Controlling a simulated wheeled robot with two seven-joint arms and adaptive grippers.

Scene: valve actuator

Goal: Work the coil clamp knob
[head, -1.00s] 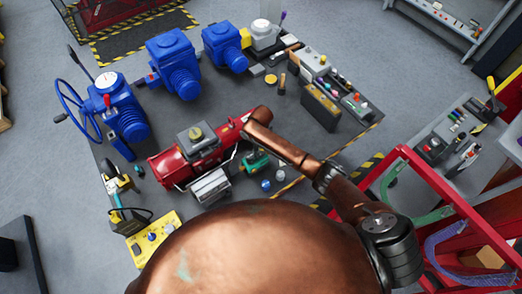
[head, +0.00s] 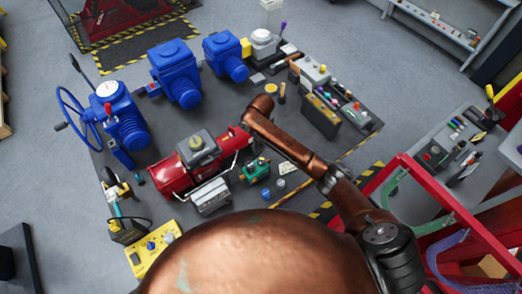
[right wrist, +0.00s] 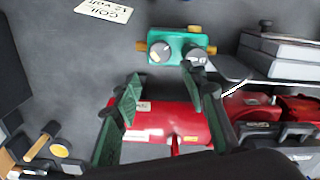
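The green coil unit (head: 256,168) stands on the dark mat beside the red actuator (head: 172,178) in the head view. In the right wrist view the coil unit (right wrist: 178,46) has two grey round knobs and brass ends; a card (right wrist: 104,10) reading COIL 12 volt lies near it. Which knob is the clamp knob I cannot tell. My right gripper (right wrist: 163,92) is open, with its green fingers spread and nothing between the tips. Its right fingertip overlaps the right-hand knob (right wrist: 196,57) in the picture; contact cannot be told. My left gripper is not in view.
Blue actuators (head: 175,75) stand at the back left of the mat. A yellow box (head: 153,246) lies at the front left. A dark toolbox (head: 320,115) and several small parts stand on the right. A red frame (head: 440,190) rises at the right.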

